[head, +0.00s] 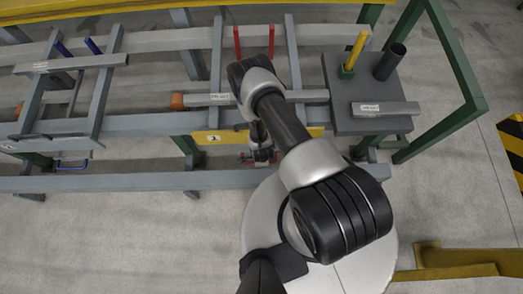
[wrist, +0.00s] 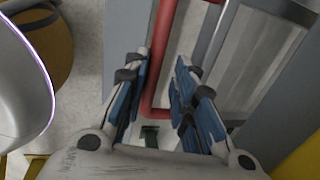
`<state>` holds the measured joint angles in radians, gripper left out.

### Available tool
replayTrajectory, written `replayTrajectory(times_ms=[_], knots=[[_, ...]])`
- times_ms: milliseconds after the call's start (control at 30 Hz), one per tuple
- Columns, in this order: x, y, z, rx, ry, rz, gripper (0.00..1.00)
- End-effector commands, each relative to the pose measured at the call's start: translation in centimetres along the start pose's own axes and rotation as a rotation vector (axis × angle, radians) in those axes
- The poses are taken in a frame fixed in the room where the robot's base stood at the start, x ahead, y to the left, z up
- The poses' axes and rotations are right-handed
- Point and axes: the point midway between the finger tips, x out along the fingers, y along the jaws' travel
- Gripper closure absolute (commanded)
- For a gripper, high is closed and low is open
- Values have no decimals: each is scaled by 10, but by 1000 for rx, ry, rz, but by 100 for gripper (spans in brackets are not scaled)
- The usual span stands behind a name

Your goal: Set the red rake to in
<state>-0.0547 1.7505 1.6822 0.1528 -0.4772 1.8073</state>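The red rake shows in the head view as two red upright prongs (head: 237,42) at the top centre of the runout table. A small red part (head: 245,156) shows low at the table's near side, beside my gripper (head: 262,158). In the wrist view a red bar (wrist: 163,60) runs down and bends right near the bottom. My gripper (wrist: 161,62) is open, its blue-padded fingers on either side of the bar. The gap to the right finger is wider. I cannot tell whether the left finger touches the bar. My arm hides part of the rake's middle.
Blue prongs (head: 92,46) and a blue handle (head: 72,164) stand at the left. A grey block (head: 345,100) with a yellow lever (head: 354,50) and a dark tube (head: 389,62) is at the right, beside a green frame (head: 455,50). Grey rails (head: 130,183) run along the near side.

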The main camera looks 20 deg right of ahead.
Motion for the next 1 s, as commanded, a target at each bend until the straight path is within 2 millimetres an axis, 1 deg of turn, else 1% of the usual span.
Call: replayTrajectory(times_ms=[33, 100, 400, 533, 667, 900, 1000], knots=[[0, -1, 0, 0, -1, -2, 72], [0, 0, 0, 0, 0, 0, 67], [-1, 2, 0, -1, 1, 5, 67], [-9, 1, 0, -2, 1, 5, 67], [-30, 1, 0, -1, 1, 4, 67], [-83, 0, 0, -2, 0, 3, 67], [-100, 0, 0, -1, 0, 2, 67]])
